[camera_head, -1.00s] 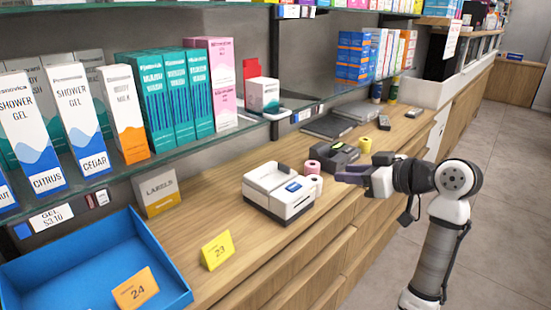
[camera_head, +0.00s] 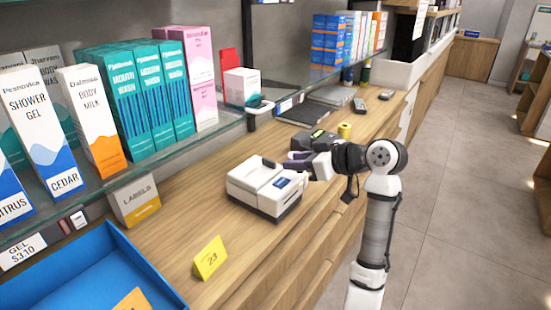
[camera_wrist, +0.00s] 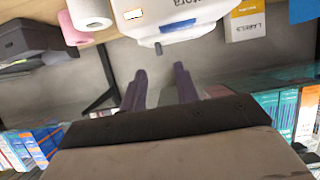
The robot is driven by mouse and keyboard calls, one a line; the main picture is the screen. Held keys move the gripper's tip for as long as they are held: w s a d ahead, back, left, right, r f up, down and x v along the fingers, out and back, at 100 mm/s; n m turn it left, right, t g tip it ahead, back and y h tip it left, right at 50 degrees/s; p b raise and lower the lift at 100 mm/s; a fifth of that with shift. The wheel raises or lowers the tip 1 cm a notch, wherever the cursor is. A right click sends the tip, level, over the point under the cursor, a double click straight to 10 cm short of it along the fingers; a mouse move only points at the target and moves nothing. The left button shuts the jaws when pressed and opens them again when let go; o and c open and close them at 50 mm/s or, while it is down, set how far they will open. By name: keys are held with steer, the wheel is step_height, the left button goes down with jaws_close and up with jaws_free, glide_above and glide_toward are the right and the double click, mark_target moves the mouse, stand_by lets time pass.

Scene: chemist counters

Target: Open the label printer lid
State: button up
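The label printer (camera_head: 262,186) is a white box with a dark base and a small blue panel, standing on the wooden counter. Its lid looks shut. My gripper (camera_head: 294,160) is just beyond the printer's right back corner in the head view, apparently above the counter. In the wrist view the printer (camera_wrist: 165,28) is at the top edge, partly cut off, beyond my fingertips. My gripper's two dark purple fingers (camera_wrist: 160,75) stand apart with nothing between them.
A white roll (camera_wrist: 90,14) and a pink roll are beside the printer in the wrist view. A black device (camera_head: 312,141) stands behind my gripper. A yellow card (camera_head: 210,257), a LABELS box (camera_head: 136,201) and a blue tray (camera_head: 150,262) lie nearer. A glass shelf overhangs the counter's left side.

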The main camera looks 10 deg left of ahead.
mark_target(275, 162)
steer(key=p+x, duration=0.1)
steer(key=x, duration=0.6)
jaws_close()
